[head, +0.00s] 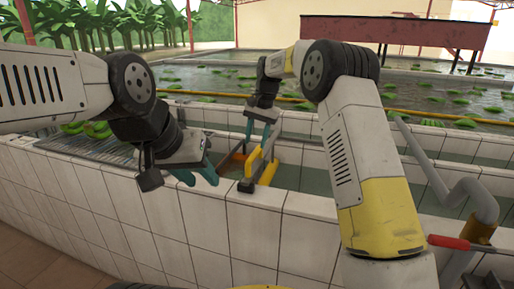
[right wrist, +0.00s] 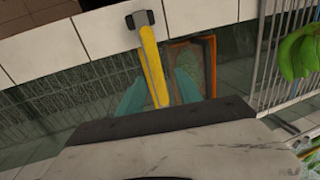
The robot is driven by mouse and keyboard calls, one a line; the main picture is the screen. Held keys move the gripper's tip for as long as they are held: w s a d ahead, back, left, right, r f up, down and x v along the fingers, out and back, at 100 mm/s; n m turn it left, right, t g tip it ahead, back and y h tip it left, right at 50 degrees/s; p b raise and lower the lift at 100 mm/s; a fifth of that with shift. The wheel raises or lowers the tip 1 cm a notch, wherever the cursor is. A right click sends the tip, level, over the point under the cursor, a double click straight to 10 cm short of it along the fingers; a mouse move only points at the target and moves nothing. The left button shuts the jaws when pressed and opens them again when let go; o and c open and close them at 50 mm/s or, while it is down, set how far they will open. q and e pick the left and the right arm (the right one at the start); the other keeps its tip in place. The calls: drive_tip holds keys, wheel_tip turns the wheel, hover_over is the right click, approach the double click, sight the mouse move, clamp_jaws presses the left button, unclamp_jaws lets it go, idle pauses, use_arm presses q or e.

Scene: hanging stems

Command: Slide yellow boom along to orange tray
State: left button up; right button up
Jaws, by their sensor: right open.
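The yellow boom (head: 254,160) slopes across the water channel by the tiled wall, with a black block (head: 246,186) at its near end. In the right wrist view the boom (right wrist: 152,62) runs between the teal fingers of my right gripper (right wrist: 158,92), with gaps on both sides. That gripper is open and also shows above the boom in the head view (head: 261,134). The orange tray (head: 232,157) is partly hidden left of the boom; its orange frame (right wrist: 211,68) shows beside the right finger in the wrist view. My left gripper (head: 197,174) is open and empty, above the near wall.
White tiled walls (head: 220,235) edge the water channel. A metal rack (head: 112,148) with green bananas (head: 97,129) lies at the left. A grey pipe with a red handle (head: 450,242) stands at the right. Wide water basins lie behind.

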drive_tip(key=r, duration=0.3)
drive_tip(key=shift+d+r, duration=0.15)
drive_tip(key=shift+d, duration=0.15)
drive_tip(key=s+d+r+n+t, duration=0.1)
drive_tip(key=s+d+r+t, duration=0.1)
drive_tip(key=s+d+r, duration=0.6)
drive_tip(key=s+d+r+n+t, duration=0.1)
drive_tip(key=s+d+r, duration=0.35)
drive_tip(key=s, duration=0.55)
drive_tip(key=s+d+f+t, duration=0.1)
drive_tip(key=s+d+f, duration=0.2)
drive_tip(key=s, duration=0.6)
drive_tip(key=s+d+f+n+t, duration=0.1)
drive_tip(key=s+d+f, duration=0.2)
drive_tip(key=s, duration=0.7)
drive_tip(key=shift+s+d+f+t, duration=0.15)
drive_tip(key=shift+d+f+t, duration=0.15)
drive_tip(key=shift+f, duration=0.35)
